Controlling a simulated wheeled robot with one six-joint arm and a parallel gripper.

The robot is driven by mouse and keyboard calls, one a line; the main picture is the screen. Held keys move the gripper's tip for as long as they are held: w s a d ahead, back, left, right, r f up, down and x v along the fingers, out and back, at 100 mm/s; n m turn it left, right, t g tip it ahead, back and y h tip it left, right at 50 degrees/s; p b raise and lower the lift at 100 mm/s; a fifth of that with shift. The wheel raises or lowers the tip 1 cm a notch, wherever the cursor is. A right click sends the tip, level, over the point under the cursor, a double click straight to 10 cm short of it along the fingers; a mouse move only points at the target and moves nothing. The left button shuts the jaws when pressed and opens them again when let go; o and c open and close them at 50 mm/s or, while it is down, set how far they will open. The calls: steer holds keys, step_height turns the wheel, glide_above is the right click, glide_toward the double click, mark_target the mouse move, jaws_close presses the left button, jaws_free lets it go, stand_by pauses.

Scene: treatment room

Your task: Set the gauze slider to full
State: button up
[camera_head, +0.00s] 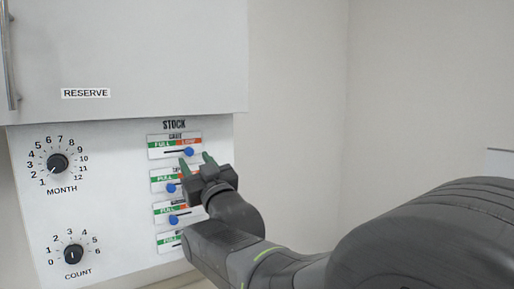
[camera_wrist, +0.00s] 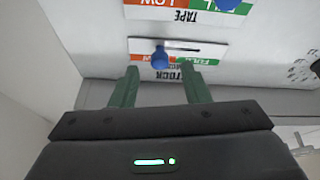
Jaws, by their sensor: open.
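The gauze slider is the top row of the STOCK panel (camera_head: 215,180), with a green FULL label on the left and an orange LOW label on the right. Its blue knob (camera_head: 189,151) stands toward the LOW side of the slot. In the wrist view, which is upside down, the knob (camera_wrist: 160,60) is in line with the gap between my green fingertips. My gripper (camera_head: 196,158) is open and empty just in front of the gauze row; it also shows in the wrist view (camera_wrist: 160,72). I cannot tell whether a finger touches the knob.
Below are the tape slider (camera_head: 171,188) and further sliders with blue knobs, partly hidden by my arm. A MONTH dial (camera_head: 58,163) and a COUNT dial (camera_head: 73,254) are at left. A RESERVE cabinet (camera_head: 130,55) with a handle is above.

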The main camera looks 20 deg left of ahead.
mark_target(190, 154)
steer(key=shift+p+x, duration=0.5)
steer(key=shift+x, duration=1.3)
steer(key=shift+c, duration=0.4)
jaws_close()
